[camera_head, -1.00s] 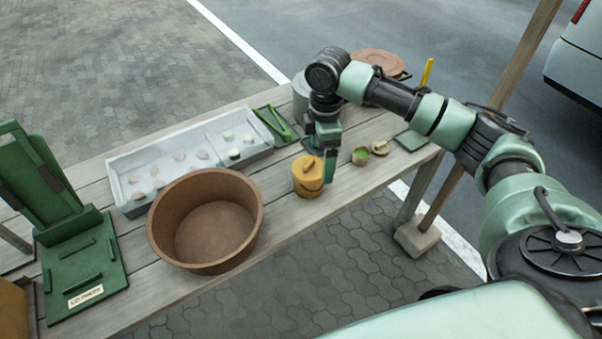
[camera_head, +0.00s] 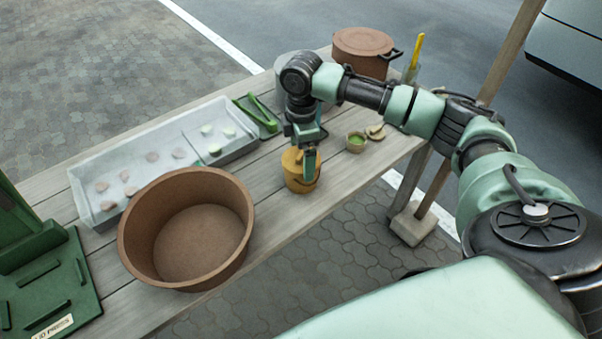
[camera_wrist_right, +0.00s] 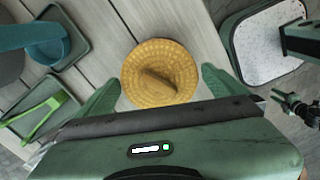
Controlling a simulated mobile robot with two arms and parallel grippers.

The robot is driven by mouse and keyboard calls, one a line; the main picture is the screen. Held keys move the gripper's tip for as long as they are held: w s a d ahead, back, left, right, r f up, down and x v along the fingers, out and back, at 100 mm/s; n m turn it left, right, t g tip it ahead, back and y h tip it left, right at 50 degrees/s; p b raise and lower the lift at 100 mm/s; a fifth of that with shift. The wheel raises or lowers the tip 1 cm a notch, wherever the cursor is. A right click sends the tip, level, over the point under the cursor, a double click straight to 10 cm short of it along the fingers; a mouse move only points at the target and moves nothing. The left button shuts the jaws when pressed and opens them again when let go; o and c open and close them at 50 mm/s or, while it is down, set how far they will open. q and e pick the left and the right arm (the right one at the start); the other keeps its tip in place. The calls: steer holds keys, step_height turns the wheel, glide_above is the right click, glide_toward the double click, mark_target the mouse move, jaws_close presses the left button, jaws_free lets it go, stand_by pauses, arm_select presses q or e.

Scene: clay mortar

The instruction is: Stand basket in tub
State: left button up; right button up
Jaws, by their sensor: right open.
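The basket (camera_head: 297,181) is small, yellow and woven, with a lid and a raised handle. It stands upright on the wooden table near its front edge. It also shows from above in the right wrist view (camera_wrist_right: 148,72). The tub (camera_head: 130,236) is wide, brown, round and open-topped. It stands to the left of the basket, looks empty inside and is apart from it. My right gripper (camera_head: 306,158) is over the basket, pointing down. In the right wrist view its open fingers (camera_wrist_right: 160,84) lie on either side of the basket. Contact cannot be told. My left gripper is out of view.
A grey compartment tray (camera_head: 80,205) with several small pieces lies behind the tub. A green press-like stand (camera_head: 60,290) is at left. A small green-filled bowl (camera_head: 356,142) and a lidded brown pot (camera_head: 362,50) are right of the basket. Bare planks lie between tub and basket.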

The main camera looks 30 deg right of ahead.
step_height(320, 180, down, 5)
steer(key=shift+w+r, duration=0.1)
steer(key=shift+r, duration=0.2)
steer(key=c, duration=1.3)
